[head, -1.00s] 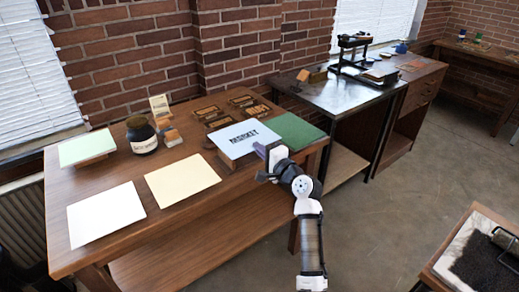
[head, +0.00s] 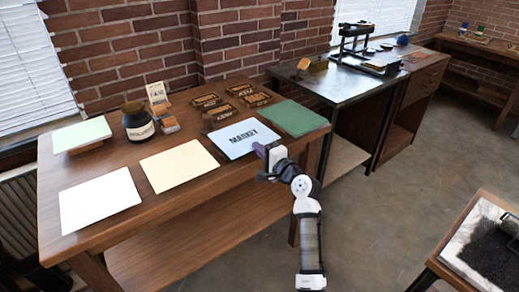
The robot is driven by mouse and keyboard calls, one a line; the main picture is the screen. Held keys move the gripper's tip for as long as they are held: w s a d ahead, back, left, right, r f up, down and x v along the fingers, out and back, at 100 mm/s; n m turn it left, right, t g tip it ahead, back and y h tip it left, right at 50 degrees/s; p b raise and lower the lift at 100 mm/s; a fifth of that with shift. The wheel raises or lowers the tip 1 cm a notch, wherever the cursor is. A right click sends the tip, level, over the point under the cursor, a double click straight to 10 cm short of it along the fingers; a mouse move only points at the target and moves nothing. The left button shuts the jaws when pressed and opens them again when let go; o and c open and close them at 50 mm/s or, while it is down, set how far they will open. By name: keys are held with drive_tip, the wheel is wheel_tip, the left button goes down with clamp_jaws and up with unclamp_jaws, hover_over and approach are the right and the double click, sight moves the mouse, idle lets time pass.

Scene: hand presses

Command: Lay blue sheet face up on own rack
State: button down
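The blue sheet (head: 236,148) is pale blue with the dark word MARKET on its upper face. It shows face up, close to level, over the right part of the wooden table. My gripper (head: 263,152) is at the sheet's near right edge and appears shut on it. The fingertips are small and partly hidden. Whatever is under the sheet is covered, so I cannot tell its rack or whether the sheet touches it.
A dark green sheet (head: 295,118) lies to its right. Several type blocks (head: 207,100) sit behind. Cream (head: 180,165) and white (head: 98,206) sheets, a dark jar (head: 137,122) and a raised pale green sheet (head: 82,133) are left. A press (head: 360,45) stands on the far bench.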

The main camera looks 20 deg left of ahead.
drive_tip(key=c, duration=2.1)
unclamp_jaws()
drive_tip(key=o, duration=0.6)
drive_tip(key=shift+o, duration=0.2)
drive_tip(key=v, duration=0.6)
